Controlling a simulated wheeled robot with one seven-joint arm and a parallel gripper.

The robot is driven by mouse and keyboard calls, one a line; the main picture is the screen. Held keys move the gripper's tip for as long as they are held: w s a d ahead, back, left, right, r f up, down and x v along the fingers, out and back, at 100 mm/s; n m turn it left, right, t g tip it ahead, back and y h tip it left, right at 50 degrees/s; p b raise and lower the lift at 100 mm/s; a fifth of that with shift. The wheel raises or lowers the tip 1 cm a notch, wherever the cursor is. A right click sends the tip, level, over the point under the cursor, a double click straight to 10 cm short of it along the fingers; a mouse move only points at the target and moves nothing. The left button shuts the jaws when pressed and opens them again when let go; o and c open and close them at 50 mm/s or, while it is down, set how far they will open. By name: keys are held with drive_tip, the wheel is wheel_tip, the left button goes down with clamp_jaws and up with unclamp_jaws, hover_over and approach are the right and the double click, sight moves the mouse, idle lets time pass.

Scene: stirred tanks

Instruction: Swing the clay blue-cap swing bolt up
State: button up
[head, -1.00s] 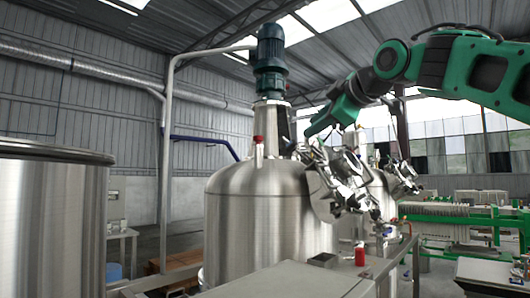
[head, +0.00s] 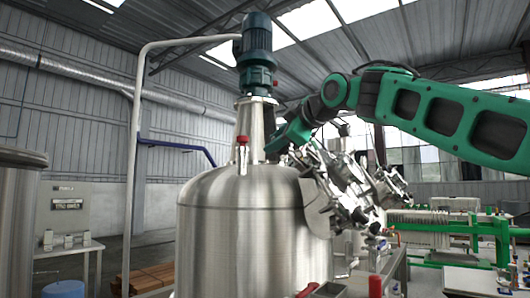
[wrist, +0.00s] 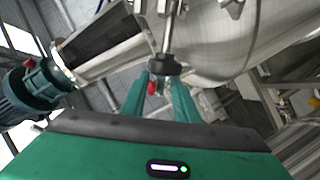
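In the wrist view, a metal swing bolt rod (wrist: 169,32) with a dark round cap (wrist: 165,66) hangs at the tips of my gripper. My gripper (wrist: 161,80) has two green fingers standing apart, one on either side just below the cap. I cannot tell whether they touch it. The cap looks nearly black here; no clay blue shows clearly. In the head view, my gripper (head: 288,137) is at the upper right of the steel tank (head: 245,220), beside the tilted hatch with its clamps (head: 345,190). I cannot single out the bolt there.
A green motor (head: 256,50) stands on the tank top, with a red-topped fitting (head: 242,145) in front. Another tank (head: 15,220) is at the left edge. A red cylinder (head: 375,286) is at the bottom right. A green filter press (head: 470,232) stands farther right.

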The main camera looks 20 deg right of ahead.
drive_tip(key=shift+x, duration=2.05)
clamp_jaws()
drive_tip(key=shift+s+f, duration=0.1)
drive_tip(key=shift+f, duration=0.1)
drive_tip(key=shift+a, duration=0.15)
